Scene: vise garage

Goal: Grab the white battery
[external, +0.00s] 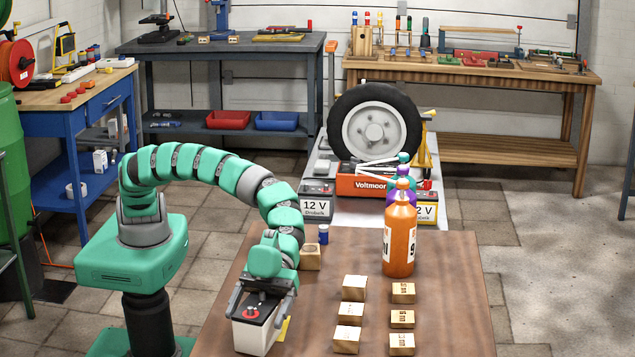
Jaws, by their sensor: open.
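The white battery (252,338) stands near the left side of the brown table in front. It has a white body and a dark top with a red terminal cap. My gripper (262,293) is at the top of the battery, pointing down, with its jaws open on either side of the battery's upper part. My arm hides the rear of the battery. I cannot tell whether the fingers touch it.
Several small wooden blocks (402,318) stand right of the battery. An orange bottle (399,240) stands behind them. A wooden block (311,257) and a small blue-capped jar (323,234) are close behind my gripper. The table's right front is clear.

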